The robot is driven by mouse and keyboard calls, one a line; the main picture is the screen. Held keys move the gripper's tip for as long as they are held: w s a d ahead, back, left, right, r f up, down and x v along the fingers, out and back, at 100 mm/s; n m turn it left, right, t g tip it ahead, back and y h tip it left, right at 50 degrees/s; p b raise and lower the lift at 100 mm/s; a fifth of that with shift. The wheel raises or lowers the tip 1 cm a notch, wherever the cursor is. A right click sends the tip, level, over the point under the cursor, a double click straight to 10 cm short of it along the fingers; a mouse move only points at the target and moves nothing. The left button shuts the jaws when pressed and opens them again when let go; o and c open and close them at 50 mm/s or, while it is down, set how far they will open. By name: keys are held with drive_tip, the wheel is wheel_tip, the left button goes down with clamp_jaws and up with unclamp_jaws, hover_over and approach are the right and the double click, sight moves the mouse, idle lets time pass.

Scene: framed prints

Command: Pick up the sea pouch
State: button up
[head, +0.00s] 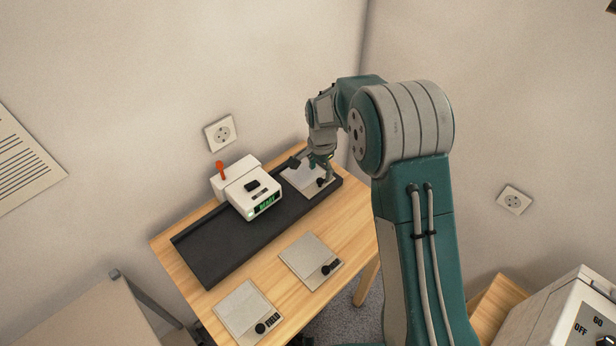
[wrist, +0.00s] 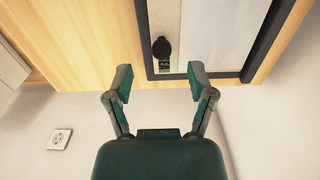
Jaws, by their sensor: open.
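A flat light-grey pouch (head: 303,180) with a round black tab lies at the far right end of the dark tray. In the wrist view the same pouch (wrist: 209,30) and its black tab (wrist: 162,52) show near the tray's edge. I cannot read any word on it. A second grey pouch (head: 308,256) lies on the wooden table; its label is too small to read. A third pouch (head: 238,306) at the front carries the word FIELD. My gripper (head: 318,164) is over the tray pouch. In the wrist view my gripper (wrist: 160,78) is open and empty, the tab between and beyond its fingertips.
The dark tray (head: 215,263) runs along the wooden table (head: 345,232). A white device (head: 238,184) with a red lever and green display stands on the tray beside the far pouch. Walls close in behind the table. A white box with a dial (head: 580,315) stands at the lower right.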

sight(320, 180)
drive_tip(key=shift+w+f, duration=0.15)
drive_tip(key=shift+f, duration=2.6)
clamp_jaws()
